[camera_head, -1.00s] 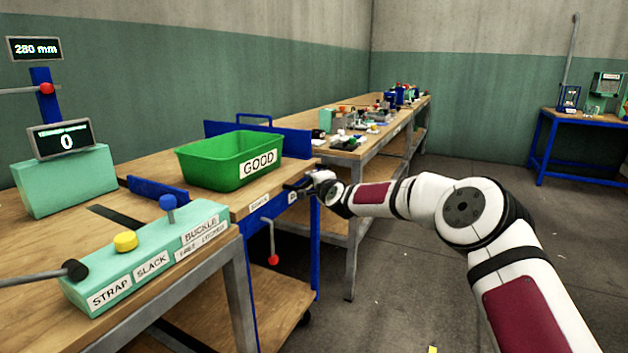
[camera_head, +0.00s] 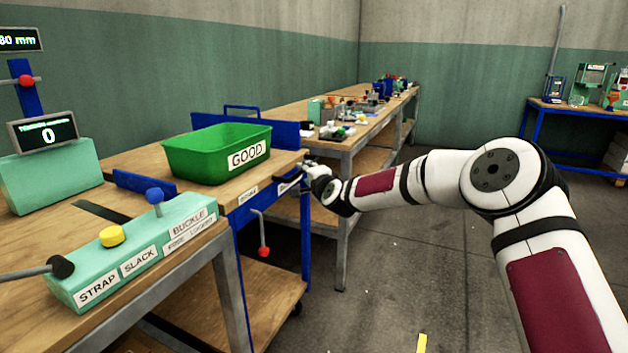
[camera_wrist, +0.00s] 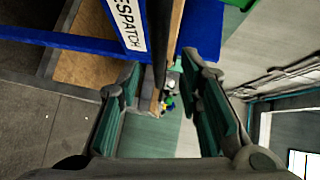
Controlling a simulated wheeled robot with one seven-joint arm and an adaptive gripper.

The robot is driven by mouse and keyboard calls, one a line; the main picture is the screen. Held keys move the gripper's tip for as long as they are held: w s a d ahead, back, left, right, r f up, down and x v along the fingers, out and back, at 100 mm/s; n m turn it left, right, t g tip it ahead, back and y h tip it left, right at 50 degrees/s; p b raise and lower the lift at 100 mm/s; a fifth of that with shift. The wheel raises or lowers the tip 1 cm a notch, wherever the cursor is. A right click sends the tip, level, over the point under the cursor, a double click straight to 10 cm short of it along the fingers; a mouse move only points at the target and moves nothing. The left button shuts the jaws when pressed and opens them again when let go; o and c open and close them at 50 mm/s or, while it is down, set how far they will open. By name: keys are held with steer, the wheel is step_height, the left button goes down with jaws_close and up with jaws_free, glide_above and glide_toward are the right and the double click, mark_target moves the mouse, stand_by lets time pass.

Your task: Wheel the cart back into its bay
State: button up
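The cart has a blue frame, a wooden top (camera_head: 128,159), a blue back rail and a lower wooden shelf. It stands between the near bench and the far bench, and a caster shows at its lower right. A lever with a red knob (camera_head: 264,252) hangs from its front, under a label that seems to read BRAKE. My gripper (camera_head: 306,174) is at the cart's front right corner.
A green GOOD bin (camera_head: 217,155) rides on the cart. The near bench holds a mint control box (camera_head: 133,262) with knobs and a lever. The far bench (camera_head: 350,146) carries several small items. Floor (camera_head: 400,270) is open at right, with a yellow mark (camera_head: 422,343).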

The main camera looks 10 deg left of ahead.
steer(key=f+v, duration=0.1)
steer(key=v, duration=0.5)
steer(key=shift+s+r, duration=0.25)
steer(key=shift+r, duration=0.25)
